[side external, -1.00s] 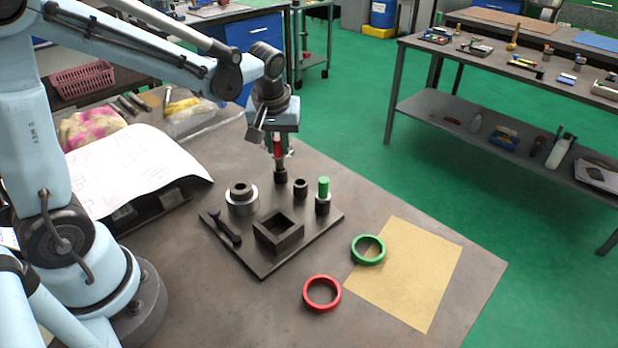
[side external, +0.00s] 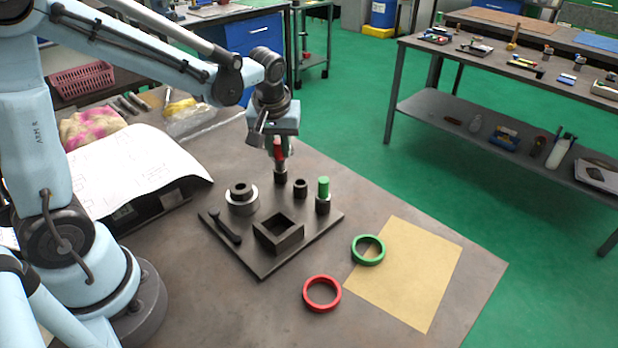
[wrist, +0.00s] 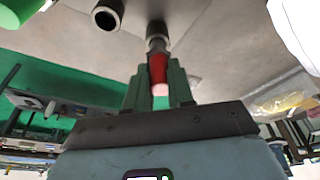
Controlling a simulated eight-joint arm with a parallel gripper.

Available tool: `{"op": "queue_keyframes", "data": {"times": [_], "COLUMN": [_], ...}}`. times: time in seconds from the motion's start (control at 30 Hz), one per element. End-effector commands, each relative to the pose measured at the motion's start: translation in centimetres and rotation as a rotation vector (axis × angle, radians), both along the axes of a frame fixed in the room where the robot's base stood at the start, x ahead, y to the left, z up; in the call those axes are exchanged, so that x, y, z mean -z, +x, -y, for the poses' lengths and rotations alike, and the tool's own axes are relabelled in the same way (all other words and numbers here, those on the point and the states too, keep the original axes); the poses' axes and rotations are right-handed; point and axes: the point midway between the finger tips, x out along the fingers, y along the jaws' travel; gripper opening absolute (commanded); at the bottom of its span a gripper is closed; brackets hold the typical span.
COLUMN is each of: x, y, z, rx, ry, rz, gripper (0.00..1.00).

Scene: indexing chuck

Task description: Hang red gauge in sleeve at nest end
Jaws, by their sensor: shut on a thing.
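The red gauge (side external: 279,152) is upright between the fingers of my gripper (side external: 281,147), which is shut on it. Its lower end meets the dark rear sleeve (side external: 281,176) at the back corner of the base plate. In the wrist view the red gauge (wrist: 157,68) lines up with that sleeve (wrist: 156,32); how deep it sits inside I cannot tell. An empty middle sleeve (side external: 300,187) stands beside it. A green gauge (side external: 323,187) stands in the front sleeve (side external: 322,205).
The dark base plate (side external: 261,268) also carries a square open block (side external: 278,235), a round chuck (side external: 241,199) and a lever (side external: 226,229).

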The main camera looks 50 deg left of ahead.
Motion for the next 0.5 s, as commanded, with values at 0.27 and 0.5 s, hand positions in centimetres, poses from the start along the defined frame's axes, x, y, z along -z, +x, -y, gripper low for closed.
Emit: {"op": "queue_keyframes", "data": {"times": [0.27, 0.5], "x": [0.52, 0.95], "y": [0.01, -0.02], "z": [0.00, 0.00], "rx": [0.000, 0.000], "ry": [0.000, 0.000], "rz": [0.000, 0.000], "gripper": [0.00, 0.00]}}
